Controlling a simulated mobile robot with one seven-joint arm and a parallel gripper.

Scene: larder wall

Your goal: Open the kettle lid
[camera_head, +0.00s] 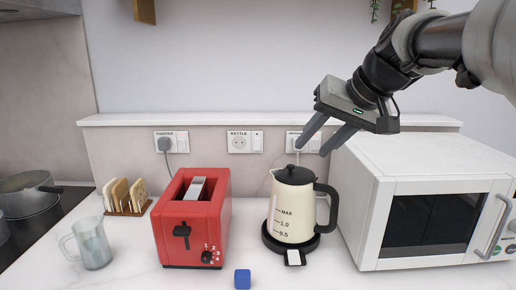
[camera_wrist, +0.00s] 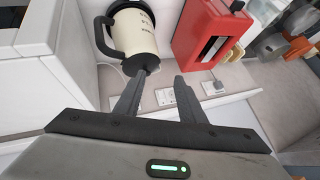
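The cream kettle (camera_head: 291,212) stands upright on its black base (camera_head: 290,243) on the counter. Its black lid (camera_head: 294,174) with a small knob is down on top, and its black handle (camera_head: 331,207) faces right. My gripper (camera_head: 312,145) is above and a little right of the lid, apart from it, with its two fingers spread and nothing between them. In the wrist view the kettle (camera_wrist: 130,38) is at the top left, beyond the fingers of my gripper (camera_wrist: 160,80). The kettle's lid is partly hidden there behind a fingertip.
A white microwave (camera_head: 430,215) stands close to the kettle's right. A red toaster (camera_head: 193,220) is to its left. A blue cube (camera_head: 242,278) lies in front. A glass jug (camera_head: 91,243) and a toast rack (camera_head: 126,197) are further left. A ledge (camera_head: 230,119) runs behind.

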